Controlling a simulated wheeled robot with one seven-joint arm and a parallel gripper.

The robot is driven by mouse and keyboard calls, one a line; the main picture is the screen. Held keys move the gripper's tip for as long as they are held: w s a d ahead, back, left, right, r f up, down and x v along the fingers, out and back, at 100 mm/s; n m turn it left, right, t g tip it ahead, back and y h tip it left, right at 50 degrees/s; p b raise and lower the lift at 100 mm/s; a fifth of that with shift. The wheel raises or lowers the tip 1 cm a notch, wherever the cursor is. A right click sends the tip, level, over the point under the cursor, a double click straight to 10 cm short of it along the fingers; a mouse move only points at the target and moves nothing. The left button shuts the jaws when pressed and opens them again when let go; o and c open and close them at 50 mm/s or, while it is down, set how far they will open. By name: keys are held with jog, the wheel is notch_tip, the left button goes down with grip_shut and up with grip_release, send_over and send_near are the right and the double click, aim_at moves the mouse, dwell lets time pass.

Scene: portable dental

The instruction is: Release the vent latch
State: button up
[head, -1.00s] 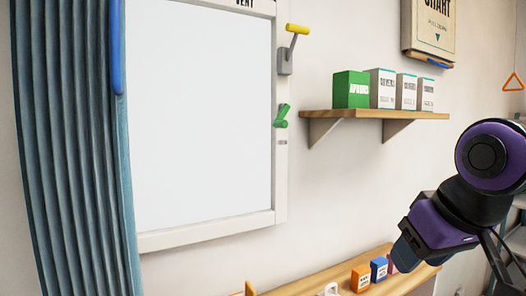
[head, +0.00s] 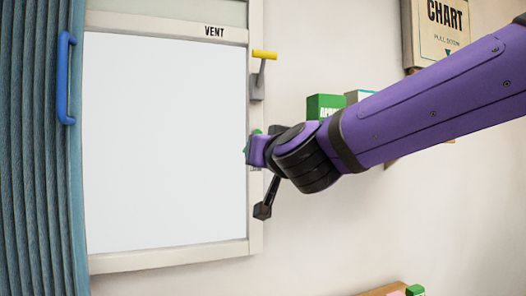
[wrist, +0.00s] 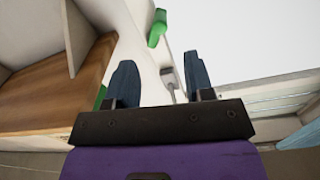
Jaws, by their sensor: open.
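The vent window (head: 165,140) has a white frame and a "VENT" label on top. A green latch on its right frame post is mostly hidden behind my gripper in the head view; only a sliver (head: 257,132) shows. In the wrist view the green latch (wrist: 157,28) stands ahead of and slightly above my fingertips, apart from them. A yellow-handled lever (head: 264,54) on a grey mount sits higher on the same post. My gripper (wrist: 160,82) is open, with nothing between its two blue fingers. In the head view, it is at the post.
A wooden shelf (wrist: 50,90) with a pale bracket is close at left in the wrist view. A green box (head: 325,106) stands on it, partly behind my arm. A blue handle (head: 65,80) is by the curtain (head: 35,150). A chart box (head: 440,30) hangs upper right.

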jog(key=x, duration=1.1)
jog(key=shift+s, duration=0.1)
